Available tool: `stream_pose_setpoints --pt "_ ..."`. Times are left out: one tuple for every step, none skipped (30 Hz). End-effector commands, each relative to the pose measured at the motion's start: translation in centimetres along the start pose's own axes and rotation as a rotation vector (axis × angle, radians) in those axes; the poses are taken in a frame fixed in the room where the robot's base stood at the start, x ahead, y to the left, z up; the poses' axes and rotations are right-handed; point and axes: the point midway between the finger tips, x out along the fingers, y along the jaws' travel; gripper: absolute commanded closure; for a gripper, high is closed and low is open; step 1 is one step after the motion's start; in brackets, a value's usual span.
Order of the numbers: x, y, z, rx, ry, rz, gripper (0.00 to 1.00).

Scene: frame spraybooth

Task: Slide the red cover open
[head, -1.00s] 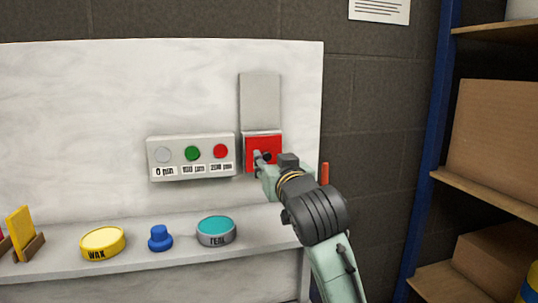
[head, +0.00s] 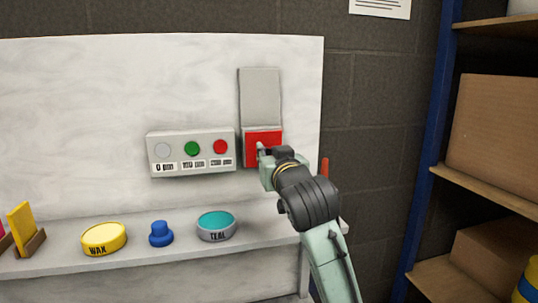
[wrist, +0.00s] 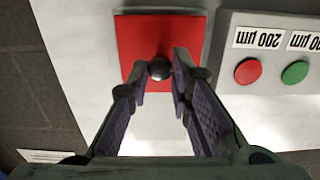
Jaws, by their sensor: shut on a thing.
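The red cover (head: 262,135) is a square panel on the white wall board, below a tall grey plate (head: 260,95). It also shows in the wrist view (wrist: 135,45), where the picture is upside down. A dark round knob (wrist: 160,68) stands out from the cover. My gripper (head: 264,150) reaches it from the front right, and its fingertips (wrist: 164,80) are shut on the knob. The fingers and wrist hide the cover's lower right part in the head view.
Left of the cover is a grey box (head: 155,165) with grey, green and red buttons. Below, a shelf holds a yellow wax tin (head: 104,238), a blue knob-like piece (head: 160,234) and a teal tin (head: 216,224). Blue-posted shelving (head: 430,150) with cartons stands right.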

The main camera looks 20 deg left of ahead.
Motion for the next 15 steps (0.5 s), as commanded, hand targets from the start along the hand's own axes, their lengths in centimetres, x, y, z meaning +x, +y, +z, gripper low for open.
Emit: stream_pose_setpoints --pt "-0.01 -0.02 -0.01 0.000 0.000 0.000 0.96" --pt "-0.01 -0.02 -0.01 0.000 0.000 0.000 0.98" --pt "-0.01 -0.02 -0.01 0.000 0.000 0.000 1.00" --pt "-0.01 -0.02 -0.01 0.000 0.000 0.000 1.00" --pt "-0.01 -0.02 -0.01 0.000 0.000 0.000 1.00" --pt "-0.01 -0.02 -0.01 0.000 0.000 0.000 1.00" --pt "-0.01 -0.02 -0.01 0.000 0.000 0.000 1.00" --pt "-0.01 -0.02 -0.01 0.000 0.000 0.000 1.00" --pt "-0.01 -0.02 -0.01 0.000 0.000 0.000 1.00" --pt "-0.02 -0.02 -0.01 0.000 0.000 0.000 1.00" --pt "-0.02 -0.02 -0.01 0.000 0.000 0.000 1.00" --pt "-0.02 -0.02 -0.01 0.000 0.000 0.000 1.00" --pt "-0.02 -0.03 -0.01 -0.001 0.000 0.000 1.00" --pt "-0.02 -0.03 -0.01 -0.001 0.000 -0.001 1.00" --pt "-0.02 -0.03 -0.01 -0.001 0.000 0.000 1.00"
